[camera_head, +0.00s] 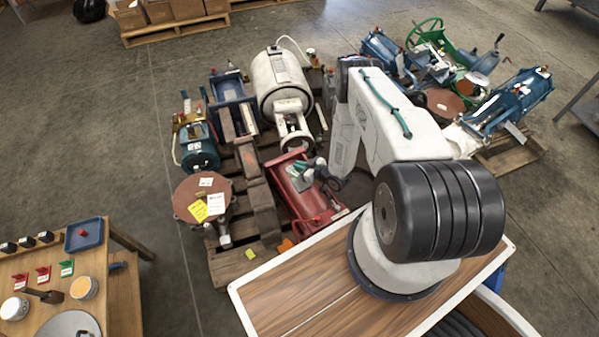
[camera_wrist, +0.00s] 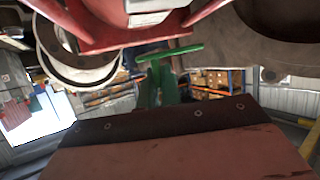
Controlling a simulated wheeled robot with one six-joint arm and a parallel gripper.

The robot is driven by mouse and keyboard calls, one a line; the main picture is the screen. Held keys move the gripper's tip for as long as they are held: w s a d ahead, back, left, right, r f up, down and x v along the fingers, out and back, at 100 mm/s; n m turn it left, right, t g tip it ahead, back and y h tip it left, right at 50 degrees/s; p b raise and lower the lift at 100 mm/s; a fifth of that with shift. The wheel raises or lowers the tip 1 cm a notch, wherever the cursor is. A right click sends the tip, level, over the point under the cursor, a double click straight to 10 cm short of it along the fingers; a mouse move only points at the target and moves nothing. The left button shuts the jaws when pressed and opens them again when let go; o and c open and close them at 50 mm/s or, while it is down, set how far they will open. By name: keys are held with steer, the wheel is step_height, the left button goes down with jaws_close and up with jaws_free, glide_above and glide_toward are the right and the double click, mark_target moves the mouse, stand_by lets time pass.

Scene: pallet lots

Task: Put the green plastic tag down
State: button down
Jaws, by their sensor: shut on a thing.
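My gripper (camera_head: 308,171) reaches down over the red machine (camera_head: 302,198) on the left pallet, at its upper part. In the wrist view my gripper (camera_wrist: 162,80) is shut on the green plastic tag (camera_wrist: 170,53), which shows as a narrow green bar across the fingertips. The tag is small and partly hidden in the head view. Red machine surfaces lie close around it in the wrist view; I cannot tell whether the tag touches them.
The left pallet (camera_head: 228,268) carries a blue motor (camera_head: 199,150), a white cylinder (camera_head: 279,78) and a brown round flange (camera_head: 190,199) with tags. A second pallet (camera_head: 512,153) stands right. A side table (camera_head: 90,255) holds red and green tags. Concrete floor is clear between.

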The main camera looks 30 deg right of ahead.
steer(key=shift+f, duration=1.95)
steer(key=c, duration=1.6)
jaws_free()
steer(key=shift+f, duration=0.1)
